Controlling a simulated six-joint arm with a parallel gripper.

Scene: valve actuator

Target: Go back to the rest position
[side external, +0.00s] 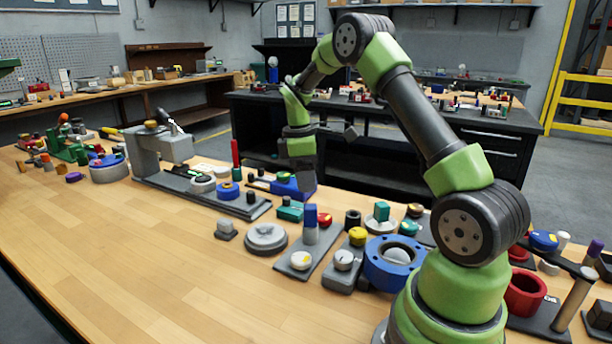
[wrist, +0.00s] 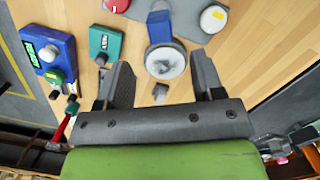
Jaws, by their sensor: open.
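My gripper (side external: 304,184) hangs fingers-down above the far middle of the workbench in the side view. In the wrist view my gripper (wrist: 164,78) shows its two dark fingers spread apart with nothing between them. A grey plate (side external: 322,262) carries a blue-purple post (side external: 310,216) and a white round knob (side external: 300,260). The white knob also shows at the top of the wrist view (wrist: 213,18). A blue box (wrist: 48,50) and a teal block (wrist: 106,42) lie left of the fingers in the wrist view. None of these is in my grip.
A blue flanged ring (side external: 376,264), a grey round disc (side external: 266,238) and a grey stand (side external: 158,146) are on the wooden bench (side external: 150,260). A red cup (side external: 525,293) stands at the right. The front-left of the bench is clear.

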